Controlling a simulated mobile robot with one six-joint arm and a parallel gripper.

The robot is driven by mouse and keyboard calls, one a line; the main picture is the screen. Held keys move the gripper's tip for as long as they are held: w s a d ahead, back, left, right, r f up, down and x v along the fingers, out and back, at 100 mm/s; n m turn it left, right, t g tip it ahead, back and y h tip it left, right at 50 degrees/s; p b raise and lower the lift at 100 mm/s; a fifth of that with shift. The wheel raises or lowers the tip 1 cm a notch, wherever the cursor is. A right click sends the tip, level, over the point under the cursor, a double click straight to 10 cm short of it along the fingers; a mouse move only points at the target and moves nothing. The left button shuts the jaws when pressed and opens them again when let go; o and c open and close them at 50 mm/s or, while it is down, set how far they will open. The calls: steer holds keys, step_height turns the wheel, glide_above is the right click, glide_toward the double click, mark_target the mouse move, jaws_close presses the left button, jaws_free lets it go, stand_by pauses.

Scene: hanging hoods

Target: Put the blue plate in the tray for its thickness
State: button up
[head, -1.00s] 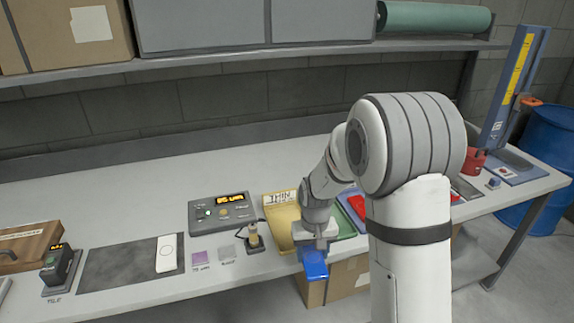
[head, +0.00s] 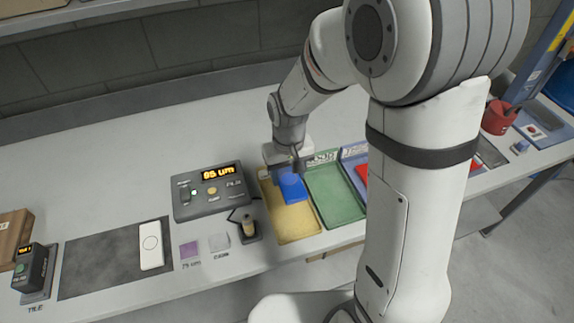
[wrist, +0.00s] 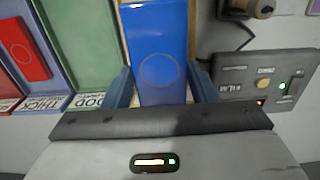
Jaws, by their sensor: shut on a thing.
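The blue plate (head: 293,187) is in my gripper (head: 287,172), over the yellow tray (head: 294,224). Whether it touches the tray floor, I cannot tell. In the wrist view the blue plate (wrist: 160,42), with a faint circle on its face, sits between my two fingers (wrist: 162,88). Yellow tray edges show beside it. The green tray (head: 334,196) is just right of the yellow one and looks empty. The blue tray (head: 347,154) beyond it holds a red plate (head: 361,173). In the wrist view their labels read GOOD and THICK. The yellow tray's label is hidden now.
A grey gauge box (head: 209,192) reading 85 um stands left of the yellow tray. A small probe stand (head: 249,228), purple tile (head: 189,250) and grey tile (head: 219,243) lie near it. The bench behind is clear.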

step_height(320, 180, down, 10)
steer(key=b, duration=0.7)
steer(key=shift+f, duration=0.15)
steer(key=shift+s+f+b, duration=0.1)
steer(key=shift+f+b, duration=0.45)
steer(key=shift+b, duration=0.15)
steer(key=o, duration=1.2)
steer(key=shift+c, duration=0.2)
steer(key=shift+r, duration=3.9)
